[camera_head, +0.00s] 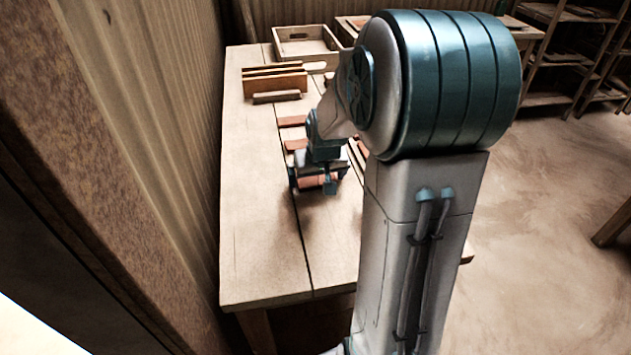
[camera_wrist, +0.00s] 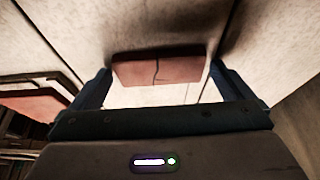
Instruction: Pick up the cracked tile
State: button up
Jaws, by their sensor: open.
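The cracked tile (camera_wrist: 158,71) is reddish-brown with a dark crack down its middle. It lies on the wooden table (camera_head: 262,240) between my open fingers in the wrist view. My gripper (camera_wrist: 160,80) is open, with one finger near each short end of the tile; whether they touch it I cannot tell. In the head view my gripper (camera_head: 318,184) is low over the table, and a reddish piece of the tile (camera_head: 312,182) shows at the fingers. My arm hides part of the table.
Other reddish tiles (camera_head: 292,121) lie farther back on the table. A wooden rack with upright boards (camera_head: 275,80) and a wooden tray (camera_head: 301,34) stand behind them. In the wrist view another reddish slab (camera_wrist: 35,104) shows at the left. The near table is clear.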

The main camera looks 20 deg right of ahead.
jog(key=c, duration=0.8)
jog(key=shift+c, duration=0.2)
